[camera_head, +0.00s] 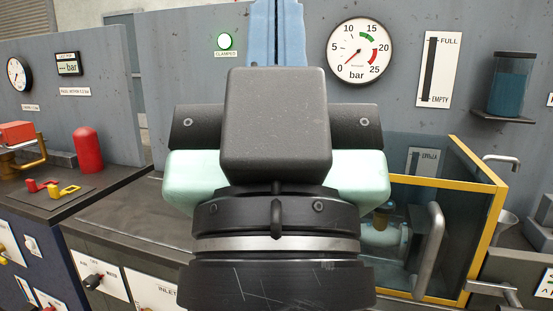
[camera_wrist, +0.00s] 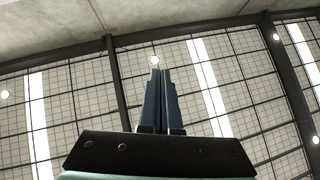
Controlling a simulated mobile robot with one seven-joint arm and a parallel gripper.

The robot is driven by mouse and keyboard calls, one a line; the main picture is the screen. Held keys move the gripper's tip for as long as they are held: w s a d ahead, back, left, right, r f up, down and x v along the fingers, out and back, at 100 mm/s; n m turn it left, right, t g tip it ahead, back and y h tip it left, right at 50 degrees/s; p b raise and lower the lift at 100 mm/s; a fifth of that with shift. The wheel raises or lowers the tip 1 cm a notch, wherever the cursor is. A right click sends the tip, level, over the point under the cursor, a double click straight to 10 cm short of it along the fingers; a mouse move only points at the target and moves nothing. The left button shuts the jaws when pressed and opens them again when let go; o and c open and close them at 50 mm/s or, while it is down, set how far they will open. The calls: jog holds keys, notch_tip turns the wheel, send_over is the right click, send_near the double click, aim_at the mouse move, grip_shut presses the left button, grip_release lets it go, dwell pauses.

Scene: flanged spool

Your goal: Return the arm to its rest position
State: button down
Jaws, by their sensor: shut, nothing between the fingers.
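My gripper (camera_head: 277,30) is raised in the middle of the head view, its blue fingers pointing up and cut off by the top edge. In the wrist view the two fingers (camera_wrist: 160,72) lie close together, shut and empty, with the ceiling behind them. My dark wrist and pale green gripper body hide the middle of the bench.
A level strip (camera_head: 438,69) and a blue liquid jar (camera_head: 510,83) are at the right. A red cylinder (camera_head: 88,150) stands on the left bench.

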notch_tip(320, 180, up, 22)
jog(key=p, duration=2)
jog(key=shift+r+p, duration=0.2)
jog(key=shift+p, duration=0.1)
jog(key=c, duration=1.6)
grip_release()
jog(key=shift+r, duration=0.25)
jog(key=c, duration=1.3)
grip_release()
jog(key=shift+r+p, duration=0.1)
jog(key=shift+p, duration=0.25)
jog(key=shift+c, duration=0.2)
jog(key=o, duration=0.5)
jog(key=shift+o, duration=0.2)
jog(key=shift+d, duration=0.1)
